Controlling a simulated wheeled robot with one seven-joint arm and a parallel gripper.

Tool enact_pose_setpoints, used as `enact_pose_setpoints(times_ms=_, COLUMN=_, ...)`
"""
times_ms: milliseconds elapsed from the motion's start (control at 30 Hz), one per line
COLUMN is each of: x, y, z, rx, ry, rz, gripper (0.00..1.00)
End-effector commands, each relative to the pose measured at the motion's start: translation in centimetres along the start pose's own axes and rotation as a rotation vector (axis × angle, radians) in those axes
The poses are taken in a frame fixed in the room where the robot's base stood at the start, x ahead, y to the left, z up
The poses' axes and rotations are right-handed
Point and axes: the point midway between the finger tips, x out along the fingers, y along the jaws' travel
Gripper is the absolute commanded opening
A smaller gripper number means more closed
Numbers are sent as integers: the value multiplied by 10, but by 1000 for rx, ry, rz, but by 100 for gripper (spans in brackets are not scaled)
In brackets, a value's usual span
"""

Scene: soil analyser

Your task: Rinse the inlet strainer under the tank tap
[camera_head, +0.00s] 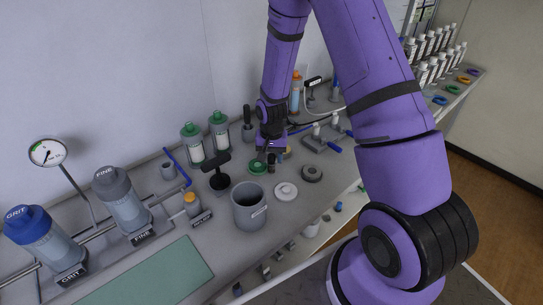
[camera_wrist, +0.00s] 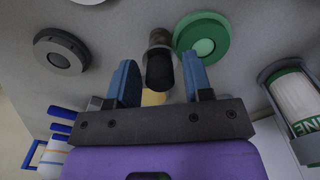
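My gripper (camera_head: 271,155) points down over the bench between the green disc and a dark ring. In the wrist view its two blue fingers (camera_wrist: 162,80) are apart. A short dark cylinder (camera_wrist: 160,62) with a metallic brown end and a black end shows between them, with a gap on each side. This may be the inlet strainer; I cannot tell for sure. The cylinder also shows under the gripper in the head view (camera_head: 271,163). I cannot make out the tank tap for certain.
A green disc (camera_head: 258,168), a white disc (camera_head: 286,191) and a dark ring (camera_head: 312,173) lie close around the gripper. Two green-capped cartridges (camera_head: 193,143) and a black T-shaped handle (camera_head: 219,175) stand to the left. A green mat (camera_head: 150,278) lies clear in front.

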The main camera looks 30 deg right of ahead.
Motion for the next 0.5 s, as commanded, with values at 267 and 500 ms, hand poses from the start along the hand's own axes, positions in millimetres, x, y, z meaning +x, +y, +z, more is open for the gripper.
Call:
enact_pose_setpoints(times_ms=267, x=0, y=0, z=0, rx=0, ry=0, rz=0, gripper=51)
enact_pose_setpoints(times_ms=500, x=-18, y=0, z=-1, rx=1, ry=3, rz=-1, gripper=51)
